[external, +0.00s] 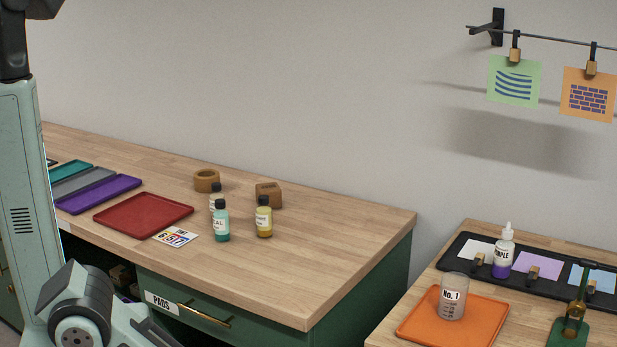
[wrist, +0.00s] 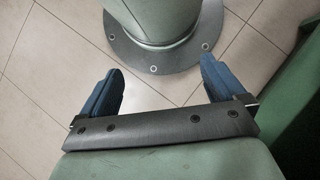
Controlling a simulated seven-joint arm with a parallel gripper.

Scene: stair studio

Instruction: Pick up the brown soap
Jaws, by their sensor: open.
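A brown block (external: 268,195), which appears to be the soap, sits on the wooden counter near the wall, behind the bottles. My gripper (wrist: 161,66) shows in the wrist view with its two blue fingers spread wide apart and nothing between them. Below it are floor tiles and my round base. The soap is not in the wrist view. In the external view my arm is at the left edge, and the gripper's fingers cannot be made out there.
Several small bottles, one yellow (external: 264,217) and one teal (external: 221,222), stand in front of the block. A tan tape roll (external: 207,181) lies left of it. A red tray (external: 143,214) is further left. The counter's right part is clear.

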